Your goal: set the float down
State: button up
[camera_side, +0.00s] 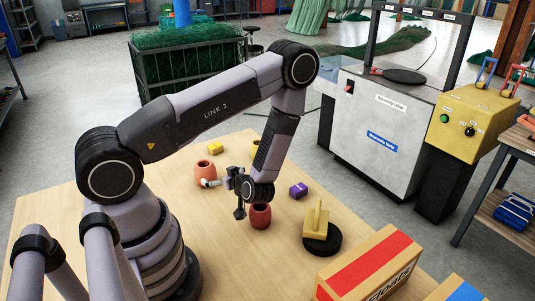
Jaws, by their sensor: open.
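Two round orange-red pieces with dark openings on top stand on the wooden table. I cannot tell for certain which is the float. The left orange-red piece (205,172) is upright, just left of my gripper (231,196). The right orange-red piece (260,217) is just below my wrist, partly hidden by it. My gripper is open, low over the table between them, with its fingers spread left and downward. A pale part at its left end overlaps the left piece. Whether they touch is unclear. I see nothing held between the fingers.
A yellow upright piece (318,219) stands on a black disc (322,244). A red-striped carton (370,265) fills the front right. The table's front middle is clear.

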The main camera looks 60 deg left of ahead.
jog(key=w+d+r+m+t+h, duration=0.2)
jog(key=w+d+r+t+h, duration=0.4)
jog(key=w, duration=0.5)
jog(key=w+d+r+m+t+h, duration=0.25)
jog(key=d+r+m+h, duration=0.3)
jog(key=d+r, duration=0.55)
jog(key=s+d+r+m+h, duration=0.4)
jog(key=s+r+m, duration=0.3)
jog(key=r, duration=0.5)
jog(key=s+a+r+m+g, duration=0.1)
jog(key=s+r+m, duration=0.1)
jog(key=s, duration=0.6)
jog(key=s+a+r+m+y, duration=0.1)
jog(key=s+r+m, duration=0.1)
jog(key=s, duration=0.6)
jog(key=shift+s+a+g, duration=0.2)
jog(key=shift+a+g, duration=0.1)
jog(key=shift+g, duration=0.05)
